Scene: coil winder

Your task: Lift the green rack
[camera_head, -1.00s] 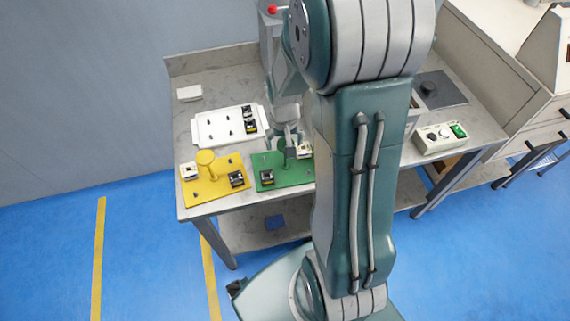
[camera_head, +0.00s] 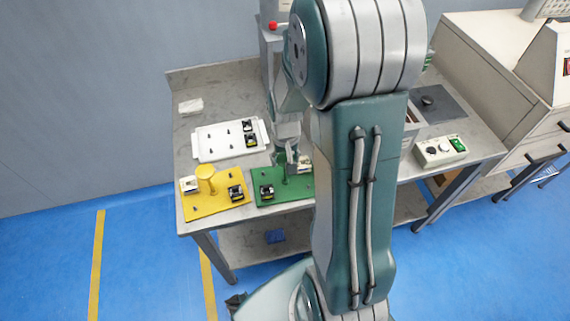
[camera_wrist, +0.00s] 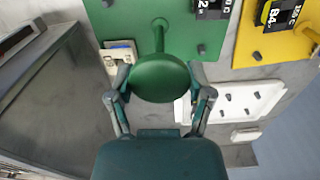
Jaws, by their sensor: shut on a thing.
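The green rack (camera_head: 297,190) lies on the front of the grey table, partly hidden by my arm in the head view. In the wrist view, its flat green plate (camera_wrist: 186,22) carries small dark pegs, a dark-labelled part, a pale part at its edge and an upright post with a round green knob (camera_wrist: 160,78). My gripper (camera_wrist: 161,92) has its fingers on both sides of the knob and is shut on it. In the head view my gripper (camera_head: 286,163) is over the rack. I cannot tell whether the plate is clear of the table.
A yellow rack (camera_head: 213,203) lies to the left of the green one. A white tray (camera_head: 207,141) with dark pegs and parts lies behind. A grey bin (camera_head: 413,128) and a control box (camera_head: 440,151) stand to the right. Bare table (camera_head: 190,128) shows at the left.

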